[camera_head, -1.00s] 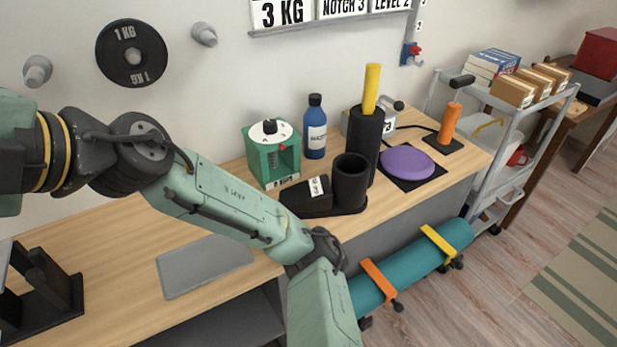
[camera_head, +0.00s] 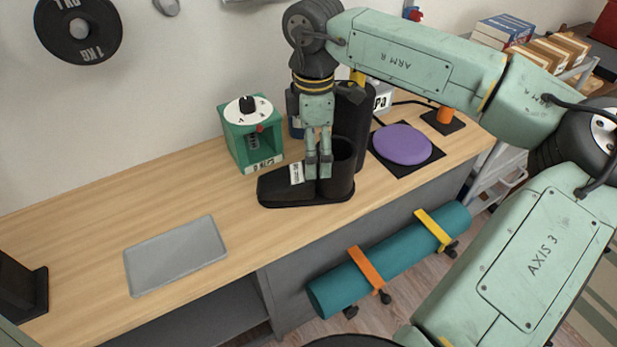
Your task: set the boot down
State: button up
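The black boot (camera_head: 340,175) stands upright on the wooden desk (camera_head: 105,215), its toe pointing left and a white label on its foot part. Its shaft opening faces up. My gripper (camera_head: 318,174) points straight down at the boot, with its fingers in front of the near-left side of the shaft and above the foot. The two fingers look close together. I cannot tell whether they touch the boot or have part of it between them. A flat grey tray (camera_head: 176,256) lies empty on the desk at left.
A green box with a dial (camera_head: 250,135) stands behind the boot. A tall black cylinder (camera_head: 352,120) and a purple disc on a black mat (camera_head: 402,145) are to the right. A teal roll (camera_head: 385,262) hangs below the desk edge. The desk around the tray is clear.

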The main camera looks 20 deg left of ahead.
aim_at(286, 186)
notch_tip(286, 186, down, 3)
jog(key=shift+a+r, duration=0.1)
jog(key=f, duration=0.1)
jog(key=f+p, duration=0.1)
jog(key=f, duration=0.1)
jog(key=f+p, duration=0.1)
jog(key=shift+w+a+f, duration=0.15)
jog(key=shift+w+a, duration=0.05)
jog(key=shift+a, duration=0.15)
jog(key=shift+f, duration=0.55)
jog(key=shift+c, duration=0.6)
jog(key=c, duration=1.7)
